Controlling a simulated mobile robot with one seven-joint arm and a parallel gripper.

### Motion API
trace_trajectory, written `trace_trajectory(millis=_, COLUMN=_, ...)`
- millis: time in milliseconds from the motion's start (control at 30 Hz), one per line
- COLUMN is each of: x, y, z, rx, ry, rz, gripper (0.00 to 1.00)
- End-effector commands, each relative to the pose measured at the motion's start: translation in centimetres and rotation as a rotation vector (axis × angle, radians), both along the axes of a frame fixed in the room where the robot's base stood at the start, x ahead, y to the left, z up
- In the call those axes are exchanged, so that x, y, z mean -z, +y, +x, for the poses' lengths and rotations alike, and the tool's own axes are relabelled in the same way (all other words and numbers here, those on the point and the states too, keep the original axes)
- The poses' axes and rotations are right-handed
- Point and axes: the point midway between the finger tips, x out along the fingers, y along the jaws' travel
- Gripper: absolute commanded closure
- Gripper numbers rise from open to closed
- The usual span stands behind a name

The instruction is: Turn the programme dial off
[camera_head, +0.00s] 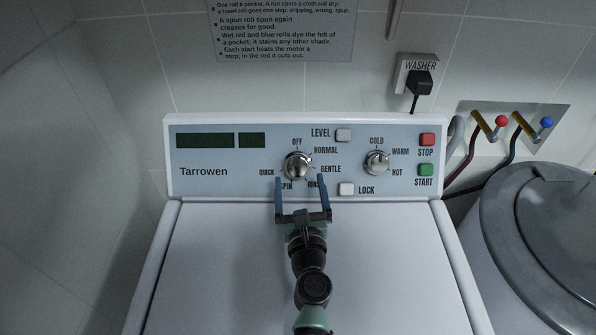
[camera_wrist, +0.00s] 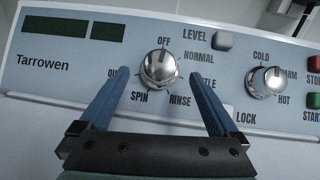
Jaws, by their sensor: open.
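The programme dial (camera_head: 297,165) is a round silver knob on the washer's pale blue panel, ringed by OFF at the top, NORMAL, GENTLE, RINSE, SPIN and QUICK. I cannot tell surely which label its mark faces. In the wrist view the dial (camera_wrist: 160,70) shows between my two blue fingers, with a gap on both sides. My gripper (camera_head: 302,184) is open and empty, its fingertips just below the dial in the head view. The fingers partly cover the SPIN and RINSE labels there, and QUICK and GENTLE in the wrist view.
A second silver knob (camera_head: 377,162), for temperature, sits to the right. LEVEL (camera_head: 343,135) and LOCK (camera_head: 346,189) buttons flank the programme dial's right side. Red STOP (camera_head: 426,139) and green START (camera_head: 425,170) buttons are far right. Both displays (camera_head: 205,140) are dark.

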Motion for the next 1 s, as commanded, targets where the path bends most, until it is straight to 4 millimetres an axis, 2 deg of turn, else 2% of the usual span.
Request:
trace_trajectory(millis=100, x=0.0, y=0.1, z=1.9, rx=0.002, ry=-0.002, rz=0.001, gripper=0.03)
trace_trajectory(millis=300, x=0.1, y=0.2, z=3.8, rx=0.002, ry=0.000, rz=0.000, gripper=0.03)
trace_trajectory(millis=700, x=0.0, y=0.3, z=4.4, rx=0.001, ry=0.000, rz=-0.001, gripper=0.03)
trace_trajectory(millis=767, x=0.0, y=0.3, z=4.4, rx=0.001, ry=0.000, rz=-0.001, gripper=0.10)
trace_trajectory(millis=1000, x=0.0, y=0.3, z=4.4, rx=0.001, ry=0.000, rz=-0.001, gripper=0.53)
